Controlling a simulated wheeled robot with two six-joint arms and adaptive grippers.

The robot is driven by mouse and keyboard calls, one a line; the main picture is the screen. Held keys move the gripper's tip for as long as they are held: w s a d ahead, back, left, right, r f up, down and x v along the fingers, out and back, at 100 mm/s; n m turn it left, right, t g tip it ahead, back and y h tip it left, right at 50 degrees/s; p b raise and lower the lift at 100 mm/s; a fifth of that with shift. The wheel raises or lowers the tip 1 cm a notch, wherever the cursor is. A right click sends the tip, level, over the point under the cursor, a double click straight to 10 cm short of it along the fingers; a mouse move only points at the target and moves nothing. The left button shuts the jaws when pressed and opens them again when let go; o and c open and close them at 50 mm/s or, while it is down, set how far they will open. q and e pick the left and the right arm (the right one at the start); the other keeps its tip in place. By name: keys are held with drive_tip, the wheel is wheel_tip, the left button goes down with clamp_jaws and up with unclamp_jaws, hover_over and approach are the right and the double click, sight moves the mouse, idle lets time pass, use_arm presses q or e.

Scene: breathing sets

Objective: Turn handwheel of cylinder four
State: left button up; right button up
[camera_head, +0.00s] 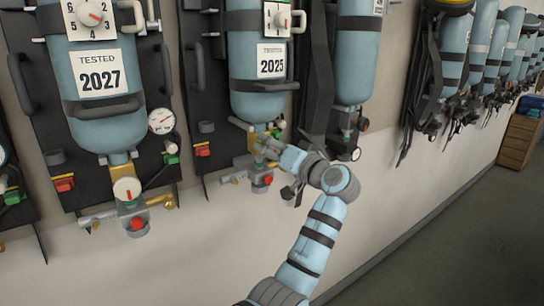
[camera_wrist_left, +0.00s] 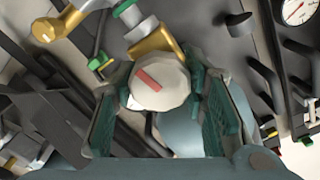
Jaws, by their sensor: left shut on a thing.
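My left gripper (camera_head: 265,150) reaches up to the valve under the middle cylinder (camera_head: 257,80), whose label reads TESTED 2025. In the left wrist view, my left gripper (camera_wrist_left: 160,108) has its two green-padded fingers on either side of a pale faceted handwheel (camera_wrist_left: 160,80) with a red bar, and is shut on it. The red bar lies tilted. A brass valve body (camera_wrist_left: 150,38) sits behind the handwheel. In the head view the gripper hides this handwheel. My right gripper is in neither view.
Left of it hangs a cylinder (camera_head: 100,85) labelled 2027, with its own handwheel (camera_head: 127,189) and a gauge (camera_head: 161,121). Another cylinder (camera_head: 357,50) hangs close on the right. Black straps and hoses surround the valves. The floor (camera_head: 450,240) at right is clear.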

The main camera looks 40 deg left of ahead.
use_arm(q)
drive_tip(key=n+b, duration=0.4)
drive_tip(key=b, duration=0.1)
drive_tip(key=shift+f, duration=0.25)
drive_tip(key=n+b, duration=0.1)
drive_tip(key=n, duration=0.2)
drive_tip(key=shift+b, duration=0.35)
drive_tip(key=shift+r+n+b, duration=0.15)
drive_tip(key=shift+n+b, duration=0.6)
drive_tip(key=shift+n, duration=0.55)
drive_tip(key=o, duration=1.2)
drive_tip(key=shift+a, duration=0.1)
drive_tip(key=v, duration=1.2)
